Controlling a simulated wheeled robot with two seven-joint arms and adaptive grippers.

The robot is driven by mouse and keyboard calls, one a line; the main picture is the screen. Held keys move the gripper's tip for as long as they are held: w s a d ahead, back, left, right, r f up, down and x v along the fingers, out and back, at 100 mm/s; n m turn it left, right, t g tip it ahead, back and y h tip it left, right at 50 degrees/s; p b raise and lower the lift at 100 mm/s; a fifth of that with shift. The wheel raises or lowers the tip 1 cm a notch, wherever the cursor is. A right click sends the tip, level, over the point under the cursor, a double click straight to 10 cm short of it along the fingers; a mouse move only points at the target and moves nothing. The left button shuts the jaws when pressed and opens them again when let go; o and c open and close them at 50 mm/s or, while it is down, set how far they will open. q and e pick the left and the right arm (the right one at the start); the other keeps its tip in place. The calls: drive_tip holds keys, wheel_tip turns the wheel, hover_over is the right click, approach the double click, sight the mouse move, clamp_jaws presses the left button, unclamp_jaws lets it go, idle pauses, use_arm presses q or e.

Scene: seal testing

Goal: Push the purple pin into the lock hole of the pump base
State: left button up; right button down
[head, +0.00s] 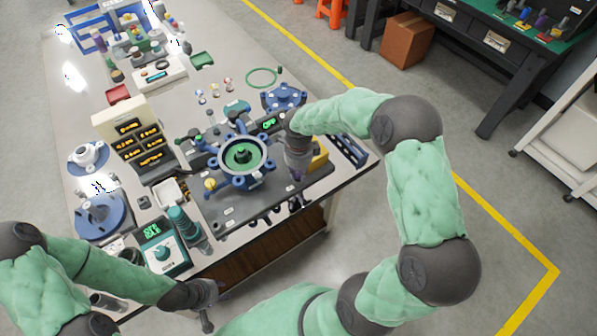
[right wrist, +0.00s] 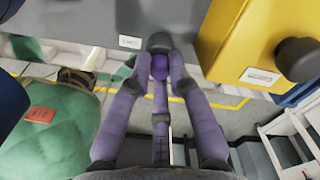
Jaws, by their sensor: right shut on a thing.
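The pump base is a dark grey slab (head: 250,212) on the table, carrying a blue round housing (head: 264,165) with a green centre. My right gripper (head: 296,203) points down at the slab's right front edge. In the right wrist view its fingertips (right wrist: 159,66) are closed around a small purple pin (right wrist: 160,69), mostly hidden between them. The lock hole is not visible. My left gripper (head: 207,312) hangs by the table's front edge, away from the pump; its opening is unclear.
A yellow block (head: 320,157) with a dark knob, larger in the right wrist view (right wrist: 240,42), stands beside the right gripper. A green-screen device (head: 163,248) and a dark green bottle (head: 184,225) stand left of the slab. Floor lies open beyond the table's right edge.

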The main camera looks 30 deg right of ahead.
idle(0.4)
drive_tip(key=c, duration=1.1)
unclamp_jaws()
drive_tip(key=shift+r+p, duration=2.55)
drive_tip(key=shift+r, duration=1.9)
